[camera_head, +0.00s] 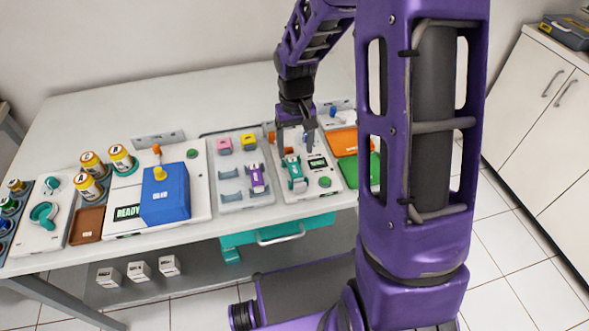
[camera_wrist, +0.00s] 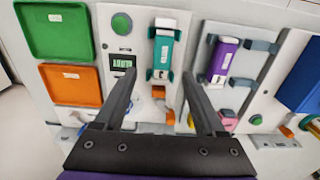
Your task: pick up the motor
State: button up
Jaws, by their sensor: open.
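I cannot tell by label which thing is the motor; two motor-like handpieces show. A teal handpiece (camera_head: 294,174) with a white label stands in a holder on the white panel with a small screen. It also shows in the wrist view (camera_wrist: 162,52), upper middle. A purple handpiece (camera_head: 257,178) sits in a grey cradle on the panel to its left; in the wrist view (camera_wrist: 223,60) it is right of the teal one. My gripper (camera_head: 294,140) is open and empty, above the panel. In the wrist view its fingertips (camera_wrist: 160,76) lie on either side of the teal handpiece's line.
A green tray (camera_wrist: 54,29) and an orange tray (camera_wrist: 71,83) lie beside the panel. A blue box (camera_head: 165,194) stands on a READY unit further left. Pink (camera_head: 224,145) and yellow (camera_head: 248,141) blocks sit behind the purple handpiece. The table's back left is clear.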

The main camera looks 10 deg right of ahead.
aim_at(295, 166)
notch_tip(295, 166, down, 6)
jog(key=shift+s+a+r, duration=0.15)
dwell(0.3)
grip_shut()
